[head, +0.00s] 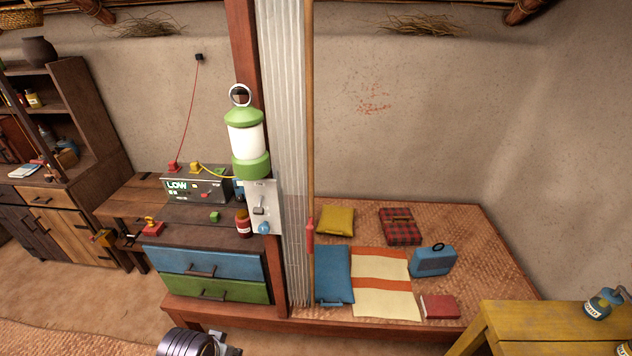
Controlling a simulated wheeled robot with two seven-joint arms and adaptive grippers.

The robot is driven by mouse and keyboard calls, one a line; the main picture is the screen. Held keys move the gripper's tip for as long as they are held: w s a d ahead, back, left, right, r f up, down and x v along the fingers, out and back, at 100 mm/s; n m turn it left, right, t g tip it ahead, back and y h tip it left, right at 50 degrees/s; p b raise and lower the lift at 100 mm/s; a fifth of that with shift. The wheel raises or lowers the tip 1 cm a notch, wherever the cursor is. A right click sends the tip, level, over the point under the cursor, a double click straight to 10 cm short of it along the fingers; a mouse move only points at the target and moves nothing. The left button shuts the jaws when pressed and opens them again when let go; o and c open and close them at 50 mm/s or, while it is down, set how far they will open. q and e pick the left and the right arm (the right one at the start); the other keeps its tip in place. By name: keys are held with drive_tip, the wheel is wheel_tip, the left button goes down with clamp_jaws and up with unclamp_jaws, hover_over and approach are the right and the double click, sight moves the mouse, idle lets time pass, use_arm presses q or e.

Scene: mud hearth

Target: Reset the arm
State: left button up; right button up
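At the bottom edge of the head view, left of the middle, a dark ribbed cylinder with grey metal pieces at its right side shows. It looks like part of my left arm near the gripper (222,346). The frame cuts it off, so its fingertips cannot be made out and nothing is seen held in it. My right gripper is not in view.
A dresser (215,278) with blue and green drawers stands close ahead, bearing a device reading LOW (198,187). A green lantern (246,140) hangs on the post. A woven sleeping platform (470,240) and a yellow table (545,322) lie to the right.

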use_arm(q)
drive_tip(key=s+f+g+b, duration=0.1)
drive_tip(key=s+f, duration=0.1)
drive_tip(key=f, duration=1.5)
drive_tip(key=s+f+b, duration=0.1)
drive_tip(key=s+f, duration=0.2)
drive_tip(key=f, duration=1.3)
drive_tip(key=s+a+f, duration=0.2)
drive_tip(key=s+f, duration=0.7)
drive_tip(key=s, duration=0.1)
drive_tip(key=s+a+f+g, duration=0.1)
drive_tip(key=s+a+f, duration=0.1)
drive_tip(key=s+f, duration=0.8)
drive_tip(key=shift+s+b, duration=0.4)
drive_tip(key=shift+s, duration=0.05)
